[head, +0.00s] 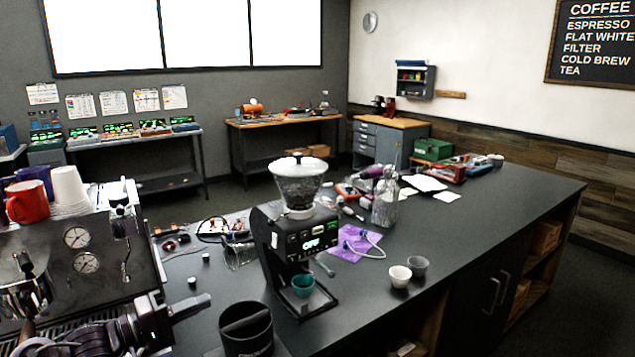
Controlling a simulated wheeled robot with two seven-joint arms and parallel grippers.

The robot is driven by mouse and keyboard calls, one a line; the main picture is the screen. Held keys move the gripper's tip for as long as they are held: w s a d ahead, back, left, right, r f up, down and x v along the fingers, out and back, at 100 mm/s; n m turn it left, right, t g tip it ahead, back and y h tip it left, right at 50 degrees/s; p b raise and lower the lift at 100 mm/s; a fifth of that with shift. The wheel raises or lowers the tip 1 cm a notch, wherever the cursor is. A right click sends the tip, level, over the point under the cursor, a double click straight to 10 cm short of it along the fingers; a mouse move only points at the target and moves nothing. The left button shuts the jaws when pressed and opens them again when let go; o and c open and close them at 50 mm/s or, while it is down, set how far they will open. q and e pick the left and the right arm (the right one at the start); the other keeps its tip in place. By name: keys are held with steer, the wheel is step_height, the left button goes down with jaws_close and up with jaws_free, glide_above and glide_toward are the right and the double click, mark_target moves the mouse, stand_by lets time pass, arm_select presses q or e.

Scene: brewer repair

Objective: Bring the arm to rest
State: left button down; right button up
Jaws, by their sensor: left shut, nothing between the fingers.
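My left arm comes in low at the left of the head view, in front of the espresso machine (85,237). Its left gripper (188,307) points right, shut and empty, over the counter near the machine's lower right corner. The fingertips are small and dark, and I cannot tell how far they are above the counter. My right gripper is out of view.
A black knock-box-like bin (246,330) stands right of my left gripper. A coffee grinder (297,245) with a green cup (303,284) stands beyond it. Two small cups, a glass bottle (385,200) and tools crowd the counter (450,235). Its right front is clear.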

arm_select(q)
steer(key=s+d+f+m+y, duration=0.2)
steer(key=s+f+y, duration=0.1)
steer(key=f+y, duration=0.3)
steer(key=s+d+f+m+y, duration=0.2)
steer(key=f+y, duration=0.2)
steer(key=f, duration=0.4)
steer(key=s+f+m+g+y, duration=0.15)
steer(key=s+g, duration=0.25)
steer(key=s, duration=0.8)
steer(key=s+f+m+g+y, duration=0.1)
steer(key=s+m+g+y, duration=0.2)
steer(key=s, duration=0.8)
step_height(320, 180, down, 32)
steer(key=s+g+b, duration=0.2)
steer(key=s+a+f+g+b, duration=0.1)
steer(key=s+a+f+b, duration=0.1)
steer(key=s+f, duration=1.8)
steer(key=shift+a+f, duration=0.3)
steer(key=shift+a, duration=0.35)
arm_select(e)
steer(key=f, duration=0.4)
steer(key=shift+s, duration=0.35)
